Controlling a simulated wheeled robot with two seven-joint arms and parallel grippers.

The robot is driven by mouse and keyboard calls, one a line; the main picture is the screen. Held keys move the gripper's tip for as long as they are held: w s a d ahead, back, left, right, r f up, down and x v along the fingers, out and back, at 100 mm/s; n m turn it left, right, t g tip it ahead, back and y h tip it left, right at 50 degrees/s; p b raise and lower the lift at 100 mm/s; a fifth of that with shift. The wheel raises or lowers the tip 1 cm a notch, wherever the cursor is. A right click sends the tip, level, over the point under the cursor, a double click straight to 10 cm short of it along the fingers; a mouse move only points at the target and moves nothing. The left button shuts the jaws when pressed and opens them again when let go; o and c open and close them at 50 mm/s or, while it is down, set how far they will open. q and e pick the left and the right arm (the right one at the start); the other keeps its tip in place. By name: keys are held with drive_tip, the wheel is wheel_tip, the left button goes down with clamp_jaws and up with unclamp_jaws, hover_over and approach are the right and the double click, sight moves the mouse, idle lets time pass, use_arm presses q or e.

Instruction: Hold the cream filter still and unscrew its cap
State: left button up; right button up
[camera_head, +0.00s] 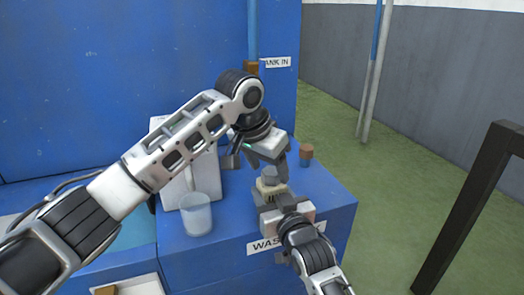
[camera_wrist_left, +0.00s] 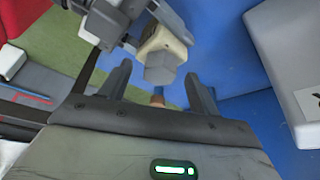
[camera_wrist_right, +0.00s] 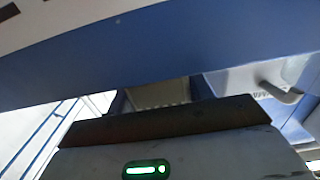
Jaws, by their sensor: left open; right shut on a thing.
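The cream filter (camera_head: 266,188) is held above the blue ledge, near its front right; it also shows in the left wrist view (camera_wrist_left: 172,42). Its grey, faceted cap (camera_head: 270,174) faces up and also shows in the left wrist view (camera_wrist_left: 160,68). My right gripper (camera_head: 272,198) is shut on the filter's body from the front. My left gripper (camera_head: 259,168) is open just above the cap, and the cap shows between its fingertips in the left wrist view (camera_wrist_left: 158,72). I cannot tell whether the fingers touch it. In the right wrist view a pale patch (camera_wrist_right: 158,92), perhaps the filter, shows between the fingers.
A translucent cup (camera_head: 196,216) stands left on the blue ledge (camera_head: 330,195), before a white box (camera_head: 172,190) partly behind my left arm. A small brown-and-blue piece (camera_head: 306,155) stands at the back right. A white tray (camera_head: 140,287) lies lower left. A dark frame (camera_head: 465,210) stands right.

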use_arm(q)
drive_tip(key=shift+w+d+f, duration=0.15)
drive_tip(key=shift+w+f, duration=0.05)
drive_tip(key=shift+f, duration=0.4)
drive_tip(key=c, duration=1.1)
drive_tip(key=n, duration=0.1)
drive_tip(key=n+y, duration=0.1)
drive_tip(key=n, duration=0.2)
drive_tip(key=shift+s+d+t, duration=0.1)
drive_tip(key=shift+d+t, duration=0.15)
drive_tip(key=shift+t, duration=0.05)
drive_tip(key=shift+n+y, duration=0.5)
drive_tip(key=shift+n, duration=0.6)
drive_tip(key=n, duration=0.1)
drive_tip(key=n+y, duration=0.1)
drive_tip(key=n, duration=0.1)
drive_tip(key=shift+d+n, duration=0.3)
drive_tip(key=shift+n+y, duration=0.7)
drive_tip(key=shift+n, duration=0.5)
